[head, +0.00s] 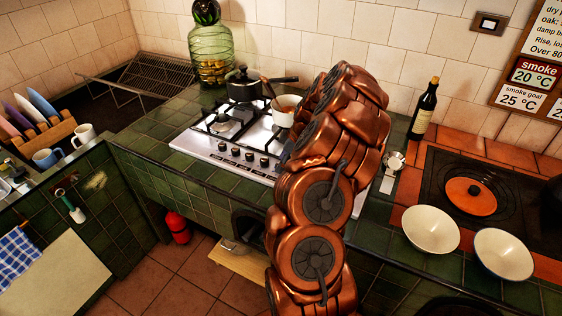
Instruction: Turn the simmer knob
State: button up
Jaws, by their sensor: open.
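A steel gas hob (200,148) is set in the green tiled counter. A row of dark knobs (250,157) runs along its front edge, with small labels too small to read. I cannot tell which one is the simmer knob, and my arm covers the right part of the hob and may hide more knobs. My copper arm rises from the bottom of the head view and bends over the right side of the hob. My gripper is hidden behind the arm links, so its place relative to the knobs does not show.
A green glass jar (211,55) is behind. Right of my arm are a dark bottle (424,110), two white bowls (431,229) (503,254) and a dark hotplate (440,178). The counter left of the hob is clear.

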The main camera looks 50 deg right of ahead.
jog(key=shift+x, duration=0.8)
grip_shut()
